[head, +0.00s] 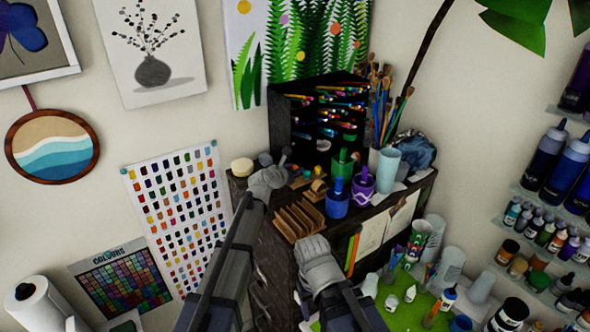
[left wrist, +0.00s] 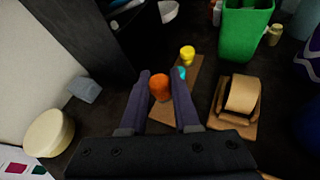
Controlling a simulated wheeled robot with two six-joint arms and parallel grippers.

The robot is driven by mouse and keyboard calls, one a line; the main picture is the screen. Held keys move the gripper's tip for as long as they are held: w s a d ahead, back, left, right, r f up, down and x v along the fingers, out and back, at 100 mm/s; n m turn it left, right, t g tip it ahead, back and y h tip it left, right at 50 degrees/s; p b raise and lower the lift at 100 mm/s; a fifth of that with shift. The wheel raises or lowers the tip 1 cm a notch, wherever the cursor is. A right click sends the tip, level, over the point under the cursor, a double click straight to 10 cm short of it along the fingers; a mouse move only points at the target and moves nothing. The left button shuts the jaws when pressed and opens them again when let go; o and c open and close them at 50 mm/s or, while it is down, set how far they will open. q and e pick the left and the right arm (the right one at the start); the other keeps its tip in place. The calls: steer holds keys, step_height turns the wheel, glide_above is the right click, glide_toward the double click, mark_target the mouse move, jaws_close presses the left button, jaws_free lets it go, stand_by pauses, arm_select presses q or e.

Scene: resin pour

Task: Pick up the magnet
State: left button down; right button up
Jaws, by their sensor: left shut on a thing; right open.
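A small round orange magnet (left wrist: 159,88) is between the fingers of my left gripper (left wrist: 160,80), in the left wrist view. It is at the near end of a narrow wooden strip (left wrist: 193,72), which also carries a teal piece (left wrist: 180,72) and a yellow one (left wrist: 187,54). I cannot tell whether the magnet is clear of the strip. In the head view my left gripper (head: 284,160) is over the dark shelf top and hides the magnet. My right gripper (head: 316,248) is lower, in front of the shelf, with its fingertips hard to see.
A tape roll on a wooden stand (left wrist: 243,93) and a green cup (head: 342,165) are to the right. A cream round tub (head: 242,167) and a grey block (left wrist: 86,90) are to the left. A slotted wooden rack (head: 298,222) stands near the shelf's front.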

mark_target(295, 167)
arm_select(q)
step_height(295, 167, up, 3)
steer(key=shift+r+p, duration=0.1)
steer(key=shift+p, duration=0.9)
steer(key=s, duration=1.9)
steer(key=shift+s+f, duration=0.2)
steer(key=shift+s, duration=0.1)
arm_select(e)
step_height(295, 167, up, 3)
steer(key=shift+f, duration=0.1)
